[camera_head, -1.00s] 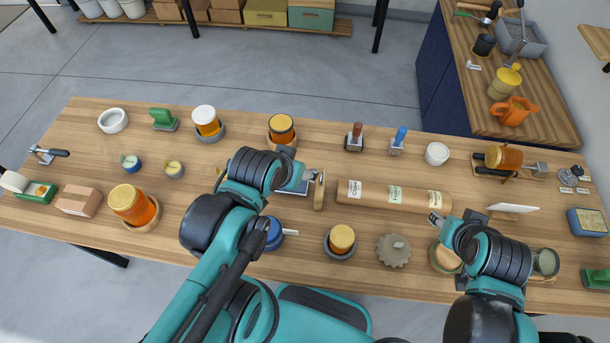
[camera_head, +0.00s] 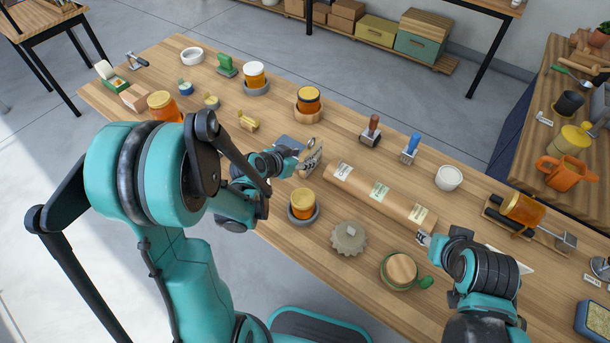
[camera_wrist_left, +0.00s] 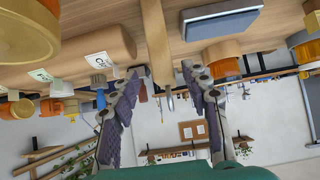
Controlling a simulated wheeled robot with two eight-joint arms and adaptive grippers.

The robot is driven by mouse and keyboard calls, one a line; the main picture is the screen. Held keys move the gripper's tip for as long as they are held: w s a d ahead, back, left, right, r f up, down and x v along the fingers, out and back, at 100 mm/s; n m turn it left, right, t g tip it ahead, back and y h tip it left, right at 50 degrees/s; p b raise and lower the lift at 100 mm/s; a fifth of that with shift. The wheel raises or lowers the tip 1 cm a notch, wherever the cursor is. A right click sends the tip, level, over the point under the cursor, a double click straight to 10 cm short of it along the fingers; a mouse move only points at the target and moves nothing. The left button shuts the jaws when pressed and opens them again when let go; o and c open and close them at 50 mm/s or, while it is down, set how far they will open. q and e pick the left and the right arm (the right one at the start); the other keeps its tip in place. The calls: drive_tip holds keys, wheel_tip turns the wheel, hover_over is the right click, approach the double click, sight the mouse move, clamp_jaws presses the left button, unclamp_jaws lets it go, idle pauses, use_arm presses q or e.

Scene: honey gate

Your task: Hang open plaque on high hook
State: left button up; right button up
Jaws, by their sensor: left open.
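A small upright wooden board (camera_head: 313,156) with dark marks stands on the workbench, left of the brown paper roll. I cannot tell whether the marks are hooks or lettering. My left gripper (camera_head: 297,163) is open, right beside this board. In the left wrist view the open fingers (camera_wrist_left: 163,82) spread on either side of a narrow wooden upright (camera_wrist_left: 157,42), with a small metal piece near its end. I see no contact. No plaque reading "open" can be made out. My right gripper (camera_head: 426,238) is near the roll's right end; its fingers are too small to read.
The paper roll (camera_head: 360,190) lies close right of the board. A honey jar (camera_head: 303,204), a grey toothed disc (camera_head: 348,238) and a green-rimmed round item (camera_head: 400,269) stand in front. A blue-grey pad (camera_head: 289,143) lies behind my left gripper.

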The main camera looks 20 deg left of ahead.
sight(301, 160)
use_arm(q)
drive_tip(key=shift+s+a+f, duration=0.1)
drive_tip(key=shift+f, duration=0.55)
drive_tip(key=b+x, duration=0.1)
drive_tip(key=x, duration=0.2)
drive_tip(key=shift+a, duration=0.15)
drive_tip(key=b+x, duration=0.2)
drive_tip(key=x, duration=0.2)
drive_tip(key=shift+w+f, duration=0.1)
drive_tip(key=shift+w, duration=0.15)
drive_tip(key=shift+s, duration=0.1)
drive_tip(key=c, duration=0.3)
clamp_jaws()
